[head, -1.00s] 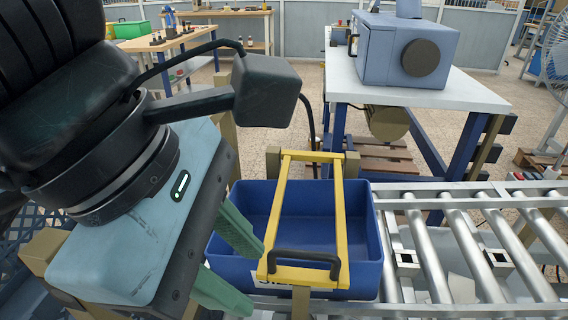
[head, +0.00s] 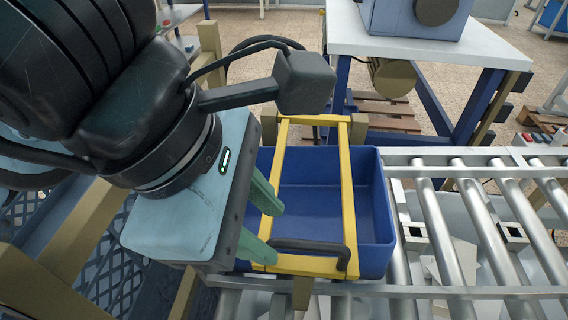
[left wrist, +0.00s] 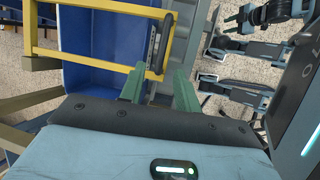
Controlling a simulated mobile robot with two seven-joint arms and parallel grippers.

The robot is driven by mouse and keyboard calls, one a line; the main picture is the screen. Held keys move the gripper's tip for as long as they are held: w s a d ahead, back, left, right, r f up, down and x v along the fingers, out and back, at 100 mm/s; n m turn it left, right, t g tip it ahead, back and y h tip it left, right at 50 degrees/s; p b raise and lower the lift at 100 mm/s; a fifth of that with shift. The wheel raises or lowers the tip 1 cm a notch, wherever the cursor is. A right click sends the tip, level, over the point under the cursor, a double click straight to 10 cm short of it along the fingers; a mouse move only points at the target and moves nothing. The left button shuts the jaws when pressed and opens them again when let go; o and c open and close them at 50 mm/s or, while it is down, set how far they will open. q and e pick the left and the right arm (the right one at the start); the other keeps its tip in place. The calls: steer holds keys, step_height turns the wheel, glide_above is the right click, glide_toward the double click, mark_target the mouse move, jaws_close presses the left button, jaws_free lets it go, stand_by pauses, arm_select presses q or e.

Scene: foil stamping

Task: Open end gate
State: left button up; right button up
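The end gate (head: 346,190) is a yellow frame with a black handle (head: 312,246) on its near bar. It stands across a blue bin on the roller conveyor. My left gripper (head: 275,232) has green fingers, which are apart and empty, just left of the handle. In the left wrist view the handle (left wrist: 161,36) lies beyond and between the open fingertips (left wrist: 159,69). I cannot tell whether they touch it. What looks like my right gripper (left wrist: 234,23) is small at the top right of the left wrist view; its opening is unclear.
The blue bin (head: 372,215) sits behind and under the gate. Metal rollers (head: 480,230) run to the right. A white-topped table (head: 400,38) with a blue machine stands behind. Tan posts (head: 210,50) and a blue mesh surface (head: 110,245) are at left.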

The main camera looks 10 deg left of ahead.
arm_select(q)
steer(key=shift+x, duration=1.4)
steer(key=shift+c, duration=0.3)
steer(key=shift+r, duration=0.1)
jaws_close()
